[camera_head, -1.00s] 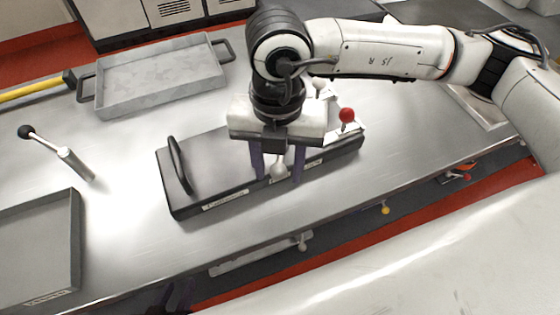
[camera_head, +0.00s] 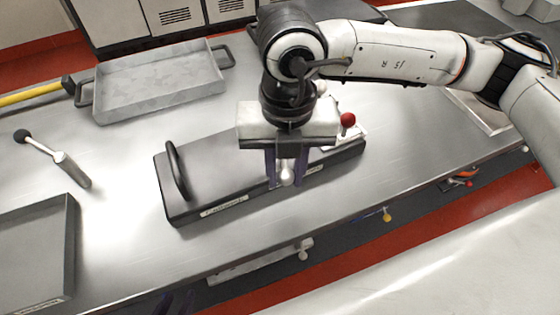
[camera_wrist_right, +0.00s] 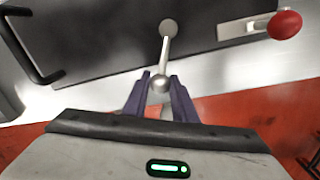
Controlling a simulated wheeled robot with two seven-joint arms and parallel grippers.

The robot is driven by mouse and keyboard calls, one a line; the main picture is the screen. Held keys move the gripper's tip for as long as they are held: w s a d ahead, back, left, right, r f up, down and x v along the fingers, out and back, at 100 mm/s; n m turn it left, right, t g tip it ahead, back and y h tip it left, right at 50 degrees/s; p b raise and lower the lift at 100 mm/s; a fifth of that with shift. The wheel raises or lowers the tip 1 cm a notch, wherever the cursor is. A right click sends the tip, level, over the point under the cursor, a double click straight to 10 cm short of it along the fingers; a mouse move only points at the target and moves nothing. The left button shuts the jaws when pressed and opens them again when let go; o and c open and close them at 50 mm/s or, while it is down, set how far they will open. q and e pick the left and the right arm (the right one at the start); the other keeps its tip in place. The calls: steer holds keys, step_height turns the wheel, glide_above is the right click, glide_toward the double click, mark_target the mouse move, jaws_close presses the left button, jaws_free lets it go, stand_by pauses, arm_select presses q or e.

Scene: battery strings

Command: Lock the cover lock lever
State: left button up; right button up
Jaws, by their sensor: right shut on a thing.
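The black cover (camera_head: 225,160) lies on the steel bench, with a loop handle (camera_head: 177,170) at its left end. A silver lever with a ball end (camera_wrist_right: 165,50) is fixed to it and points toward the bench's front edge. My right gripper (camera_head: 285,183) is over the cover's front edge, shut on the lever's ball end. In the right wrist view its fingers (camera_wrist_right: 160,84) sit on both sides of the ball. Dark purple fingertips, which look like my left gripper (camera_head: 172,304), barely show at the bottom edge; their opening is unclear.
A red-knobbed lever (camera_head: 347,121) stands at the cover's right end. A grey tray (camera_head: 150,110) is at the back left and another tray (camera_head: 72,240) at the front left. A loose handle tool (camera_head: 70,168) lies between them. Bare bench lies around the cover.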

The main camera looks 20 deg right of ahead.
steer(key=shift+s+d+n, duration=0.1)
steer(key=shift+d+n, duration=0.1)
steer(key=shift+n, duration=0.1)
steer(key=shift+d, duration=0.1)
steer(key=shift+d+n+b, duration=0.6)
steer(key=shift+n+b, duration=0.35)
steer(key=shift+n, duration=0.05)
steer(key=shift+d, duration=0.15)
steer(key=shift+s, duration=0.1)
steer(key=shift+n, duration=0.3)
